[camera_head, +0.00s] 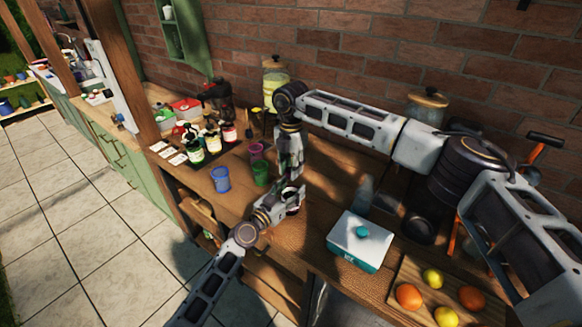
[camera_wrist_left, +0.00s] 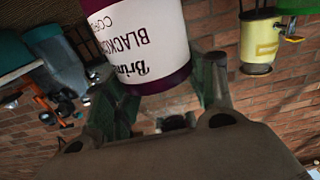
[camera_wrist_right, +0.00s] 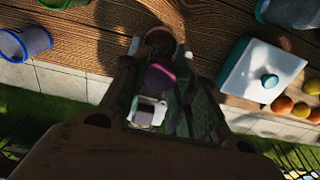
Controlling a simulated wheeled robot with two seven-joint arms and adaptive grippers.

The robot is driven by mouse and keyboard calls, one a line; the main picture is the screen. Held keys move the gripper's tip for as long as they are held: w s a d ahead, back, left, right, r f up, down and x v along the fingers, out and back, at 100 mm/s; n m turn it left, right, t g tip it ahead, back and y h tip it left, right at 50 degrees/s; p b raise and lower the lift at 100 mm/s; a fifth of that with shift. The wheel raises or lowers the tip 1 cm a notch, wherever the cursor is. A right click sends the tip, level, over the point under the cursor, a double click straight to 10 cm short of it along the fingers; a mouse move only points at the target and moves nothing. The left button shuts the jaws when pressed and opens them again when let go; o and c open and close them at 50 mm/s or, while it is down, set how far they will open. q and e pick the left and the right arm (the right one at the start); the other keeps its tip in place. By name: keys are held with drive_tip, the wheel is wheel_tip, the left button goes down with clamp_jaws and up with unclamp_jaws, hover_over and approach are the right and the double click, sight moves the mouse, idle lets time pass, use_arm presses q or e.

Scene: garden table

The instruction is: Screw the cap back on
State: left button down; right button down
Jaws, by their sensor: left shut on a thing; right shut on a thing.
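A dark purple bottle with a white label reading "BLACKCU…" (camera_wrist_left: 140,35) stands between the fingers of my left gripper (camera_wrist_left: 158,100), which is shut on it. In the head view my left gripper (camera_head: 288,203) is over the table's front part, with the bottle mostly hidden. My right gripper (camera_head: 291,178) reaches down from above it. In the right wrist view a purple cap (camera_wrist_right: 159,77) lies between the fingers of my right gripper (camera_wrist_right: 165,95), shut on it. Whether the cap touches the bottle's neck cannot be told.
Blue (camera_head: 220,179), green (camera_head: 261,174) and purple (camera_head: 256,151) cups stand left of my grippers. A teal and white box (camera_head: 360,241) is to the right, with a fruit board (camera_head: 409,268) beyond it. Several jars (camera_head: 212,143) stand at the back left.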

drive_tip(key=c, duration=1.1)
unclamp_jaws()
drive_tip(key=shift+o, duration=0.2)
wheel_tip(320, 180, up, 12)
use_arm(q)
drive_tip(key=shift+c, duration=2.1)
unclamp_jaws()
drive_tip(key=v, duration=1.2)
